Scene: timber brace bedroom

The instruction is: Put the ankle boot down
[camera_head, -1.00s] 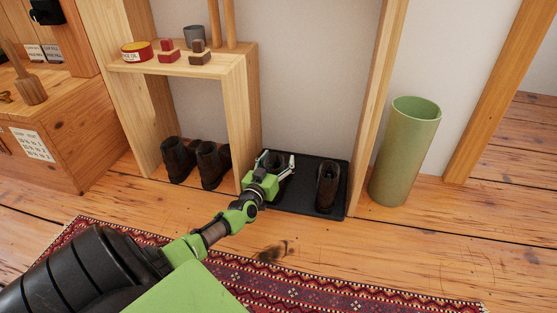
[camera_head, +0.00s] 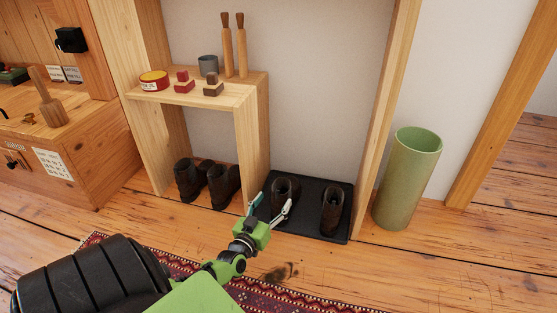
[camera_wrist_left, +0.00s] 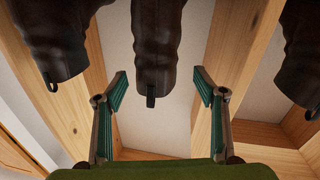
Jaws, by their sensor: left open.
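A dark brown ankle boot (camera_head: 281,186) stands upright on the left part of the black tray (camera_head: 307,232). My left gripper (camera_head: 270,204) is open just in front of this boot, its fingers spread and empty. In the left wrist view the same boot (camera_wrist_left: 157,45) shows beyond the open left gripper (camera_wrist_left: 160,80), in line with the gap and apart from both fingers. A matching boot (camera_head: 332,210) stands upright to its right on the tray. My right gripper is not in view.
Two more dark boots (camera_head: 190,180) stand under the wooden shelf (camera_head: 225,93), left of the tray. Tins, small brushes and a grey cup (camera_head: 208,66) stand on it. A green cylinder bin (camera_head: 407,185) is at the right. A red patterned rug (camera_head: 250,295) lies in front.

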